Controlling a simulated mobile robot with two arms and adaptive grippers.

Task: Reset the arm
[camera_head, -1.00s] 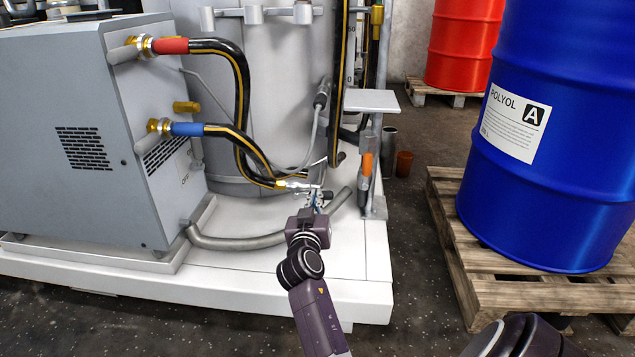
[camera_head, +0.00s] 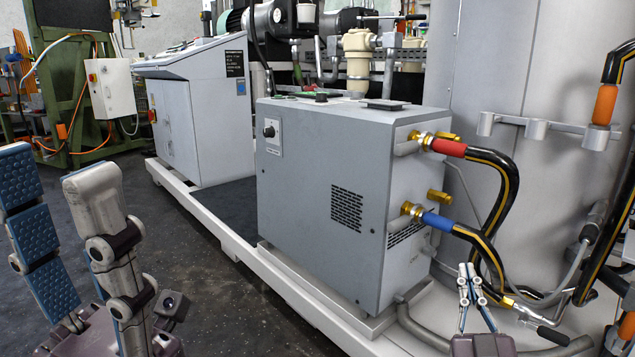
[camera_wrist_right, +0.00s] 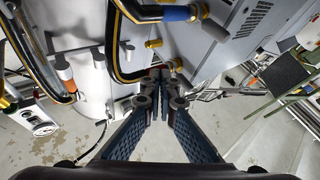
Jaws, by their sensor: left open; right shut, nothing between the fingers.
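My left gripper (camera_head: 55,165) is at the left edge of the head view. Its two fingers with blue textured pads stand apart with nothing between them. My right gripper (camera_head: 470,272) is low on the right of the head view, in front of the grey cabinet's corner and the hoses. Its fingers are together and empty. In the right wrist view the right fingertips (camera_wrist_right: 160,76) meet, with hoses beyond them. The right arm below the gripper is out of view.
The grey cabinet (camera_head: 320,200) carries a red-collared hose (camera_head: 447,146) and a blue-collared hose (camera_head: 437,221). A brass hose end (camera_head: 508,302) is just right of my right gripper. A grey tank (camera_head: 540,70) stands behind. Dark floor (camera_head: 215,290) lies open between left gripper and white platform.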

